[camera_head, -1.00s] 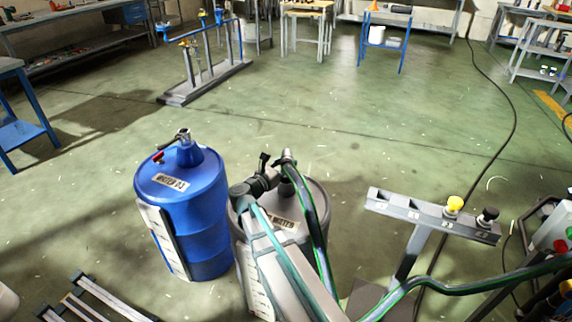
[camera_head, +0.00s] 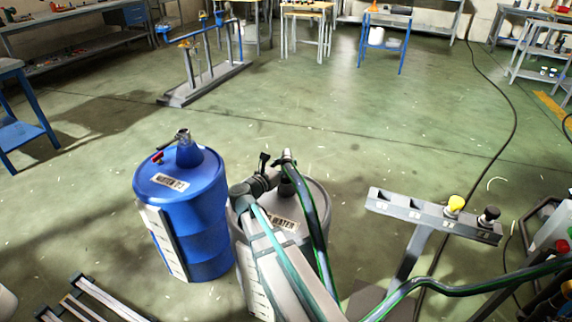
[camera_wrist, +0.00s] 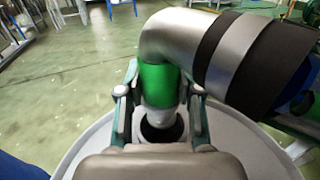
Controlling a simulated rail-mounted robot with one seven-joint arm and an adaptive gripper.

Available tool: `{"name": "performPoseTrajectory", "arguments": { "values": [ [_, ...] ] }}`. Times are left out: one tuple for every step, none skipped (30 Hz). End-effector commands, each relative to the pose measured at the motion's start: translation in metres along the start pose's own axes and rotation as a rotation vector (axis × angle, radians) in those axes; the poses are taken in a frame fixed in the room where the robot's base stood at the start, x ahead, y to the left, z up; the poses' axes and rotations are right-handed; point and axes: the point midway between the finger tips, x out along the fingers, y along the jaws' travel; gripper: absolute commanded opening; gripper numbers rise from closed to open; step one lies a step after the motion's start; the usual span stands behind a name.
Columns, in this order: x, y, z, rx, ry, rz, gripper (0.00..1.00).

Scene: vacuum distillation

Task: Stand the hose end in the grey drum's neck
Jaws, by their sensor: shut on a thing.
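The grey drum (camera_head: 312,199) stands upright beside the blue drum, partly hidden behind my arm. Its pale lid (camera_wrist: 254,144) fills the lower part of the wrist view, with the dark neck (camera_wrist: 163,133) near the middle. The hose end is a silver elbow with a green band (camera_wrist: 159,76) and a pale lower tip. My gripper (camera_wrist: 160,95) is shut on the hose end, one finger on each side of the green band. The tip points down at the neck and overlaps it; I cannot tell how deep it sits. The green-striped hose (camera_head: 319,218) arches over the drum.
The blue drum (camera_head: 207,221) with a top valve stands close on the left. A grey stand (camera_head: 418,213) with a yellow and a black knob is at the right. The hose runs low toward the right edge. The floor beyond the drums is open.

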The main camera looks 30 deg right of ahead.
Motion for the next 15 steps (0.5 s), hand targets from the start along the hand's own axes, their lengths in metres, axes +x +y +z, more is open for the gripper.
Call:
{"name": "performPoseTrajectory", "arguments": {
  "values": [
    [0.0000,0.0000,0.0006,0.000,-0.001,0.000,0.00],
    [0.0000,0.0000,0.0008,0.000,-0.001,0.000,0.00],
    [0.0000,0.0000,0.0009,0.000,-0.001,0.000,0.00],
    [0.0000,0.0000,0.0010,0.000,-0.001,0.000,0.00],
    [0.0000,0.0000,0.0010,0.000,-0.001,0.000,0.00],
    [0.0000,0.0000,0.0010,0.000,-0.001,0.000,0.00],
    [0.0000,0.0000,0.0010,0.000,-0.001,0.000,0.00],
    [0.0000,0.0000,0.0009,0.000,-0.001,0.000,0.00],
    [0.0000,0.0000,0.0008,0.000,-0.001,0.000,0.00],
    [0.0000,0.0000,0.0006,0.000,-0.001,0.000,0.00],
    [0.0000,0.0000,0.0003,0.000,-0.001,0.000,0.00],
    [0.0000,0.0000,-0.0003,0.000,-0.001,0.000,0.00],
    [0.0000,0.0000,-0.0008,0.000,-0.001,0.000,0.00],
    [0.0000,0.0000,-0.0014,0.000,-0.001,0.000,0.00],
    [0.0000,-0.0001,-0.0022,0.000,-0.001,0.000,0.00]
  ]
}}
